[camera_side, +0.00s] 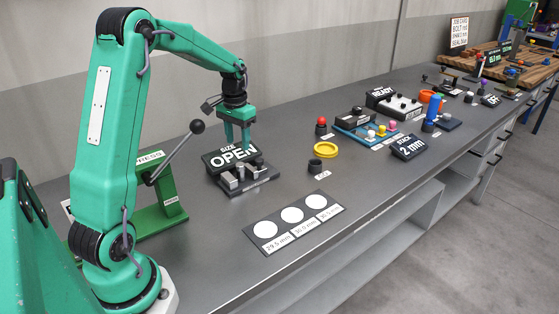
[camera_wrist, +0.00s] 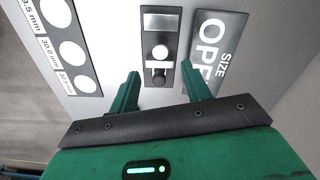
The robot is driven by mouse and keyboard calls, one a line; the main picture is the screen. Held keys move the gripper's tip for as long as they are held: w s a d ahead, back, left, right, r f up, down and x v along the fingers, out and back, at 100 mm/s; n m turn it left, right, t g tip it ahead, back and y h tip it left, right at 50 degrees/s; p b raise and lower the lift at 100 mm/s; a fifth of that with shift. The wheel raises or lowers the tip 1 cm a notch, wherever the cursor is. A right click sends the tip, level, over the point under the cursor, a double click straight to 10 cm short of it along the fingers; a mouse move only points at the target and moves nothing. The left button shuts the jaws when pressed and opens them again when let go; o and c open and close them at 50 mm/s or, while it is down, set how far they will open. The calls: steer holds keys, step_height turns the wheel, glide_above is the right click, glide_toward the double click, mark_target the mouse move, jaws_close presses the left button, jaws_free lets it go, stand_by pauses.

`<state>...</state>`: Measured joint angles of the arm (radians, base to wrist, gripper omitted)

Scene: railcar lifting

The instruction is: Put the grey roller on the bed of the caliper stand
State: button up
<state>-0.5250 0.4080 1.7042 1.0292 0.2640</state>
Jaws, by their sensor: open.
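The caliper stand (camera_side: 262,181) has a dark base with grey metal blocks on it, in front of a sign reading "SIZE OPEN" (camera_side: 224,156). In the wrist view the stand (camera_wrist: 149,100) lies ahead of and below the fingers. A small round grey-topped piece (camera_wrist: 160,52) on it looks like the grey roller. It also seems to show as a short upright piece among the blocks (camera_side: 240,172) in the side view, but its exact seating is unclear. My gripper (camera_side: 237,148) is open and empty, pointing down above the stand. Its fingers (camera_wrist: 160,72) are apart.
A green press (camera_side: 170,200) with a ball-ended lever (camera_side: 197,127) stands left of the stand. A card with three white circles (camera_side: 292,215) lies in front. A yellow ring (camera_side: 326,150) and a dark round piece (camera_side: 315,167) sit to the right, with clear bench between.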

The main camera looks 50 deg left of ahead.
steer(key=shift+r, duration=0.5)
steer(key=s+d+r+m+t, duration=0.1)
steer(key=s+d+r, duration=0.35)
steer(key=d, duration=0.25)
steer(key=s+d+r+m+t, duration=0.1)
steer(key=s+d+r+t, duration=0.15)
steer(key=d+r, duration=0.4)
steer(key=s+d+f+m+t, duration=0.1)
steer(key=s+d+t, duration=0.1)
steer(key=s+d, duration=0.8)
steer(key=shift+s, duration=0.55)
